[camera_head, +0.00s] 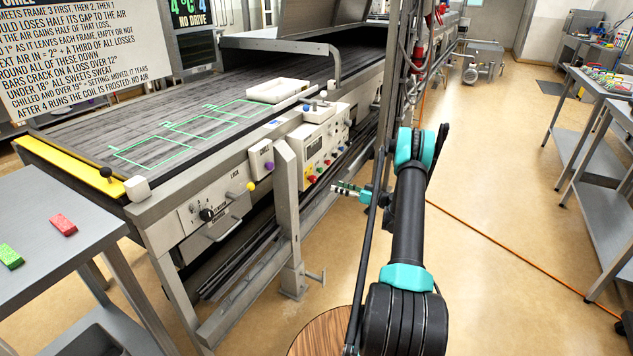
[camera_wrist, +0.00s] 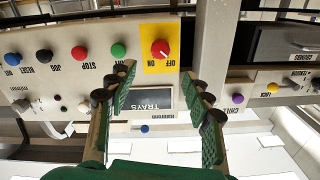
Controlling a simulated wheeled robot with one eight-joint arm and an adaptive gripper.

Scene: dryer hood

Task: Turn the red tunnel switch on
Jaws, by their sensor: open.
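The red switch (camera_wrist: 160,49) is a round knob with a pale pointer mark on a yellow plate (camera_wrist: 148,67), with OFF and ON lettering beside it. It sits on the white control panel (camera_wrist: 70,65), upside down in the wrist view. My gripper (camera_wrist: 158,80) is open and empty, its green fingers spread below the knob in that picture, apart from it as far as I can tell. In the head view my gripper (camera_head: 338,187) is right of the control panel (camera_head: 316,145), with a visible gap. Which mark the pointer faces is hard to tell.
Green (camera_wrist: 118,51), red (camera_wrist: 79,53), black (camera_wrist: 44,55) and blue (camera_wrist: 12,59) buttons line the panel beside the switch. A grey post (camera_head: 287,205) stands left of the panel.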

